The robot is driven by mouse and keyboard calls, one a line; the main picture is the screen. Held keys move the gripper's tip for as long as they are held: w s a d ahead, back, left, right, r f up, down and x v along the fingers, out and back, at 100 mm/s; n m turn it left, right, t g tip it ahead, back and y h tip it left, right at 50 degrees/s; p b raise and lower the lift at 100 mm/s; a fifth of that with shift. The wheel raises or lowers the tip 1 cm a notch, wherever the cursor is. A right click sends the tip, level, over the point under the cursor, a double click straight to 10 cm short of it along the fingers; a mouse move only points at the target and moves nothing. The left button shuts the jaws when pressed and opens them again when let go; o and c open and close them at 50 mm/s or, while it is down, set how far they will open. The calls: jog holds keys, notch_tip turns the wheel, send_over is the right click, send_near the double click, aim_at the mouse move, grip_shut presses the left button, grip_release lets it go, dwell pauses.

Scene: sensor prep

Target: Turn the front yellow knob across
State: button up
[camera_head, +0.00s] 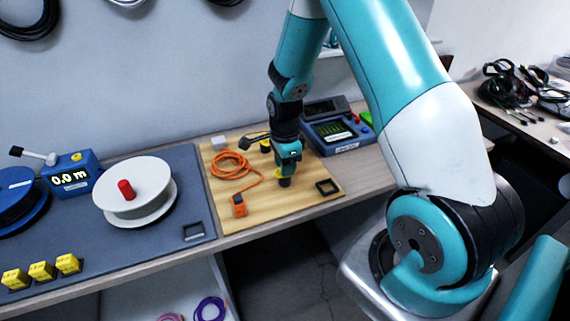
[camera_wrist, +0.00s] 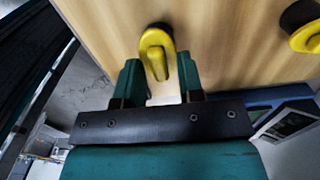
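The front yellow knob (camera_wrist: 156,58) sits on the wooden board, and in the wrist view it lies at the open end of my gripper, between the two fingertips (camera_wrist: 158,76). Its ridge runs roughly along the line of the fingers. Clear space shows between the knob and each finger. In the head view my gripper (camera_head: 288,170) points down over this knob (camera_head: 279,175), which is mostly hidden. A second yellow knob (camera_wrist: 306,38) is at the right edge of the wrist view. It also shows farther back in the head view (camera_head: 265,146).
The wooden board (camera_head: 325,203) also holds an orange cable coil (camera_head: 229,167), an orange block (camera_head: 239,205) and a black square frame (camera_head: 328,187). A blue meter (camera_head: 335,131) stands behind to the right. A white spool (camera_head: 150,208) stands left on a grey mat.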

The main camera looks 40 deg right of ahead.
jog(key=shift+o, duration=0.2)
notch_tip(320, 180, up, 17)
jog(key=b, duration=0.2)
jog(key=shift+r, duration=0.2)
dwell(0.5)
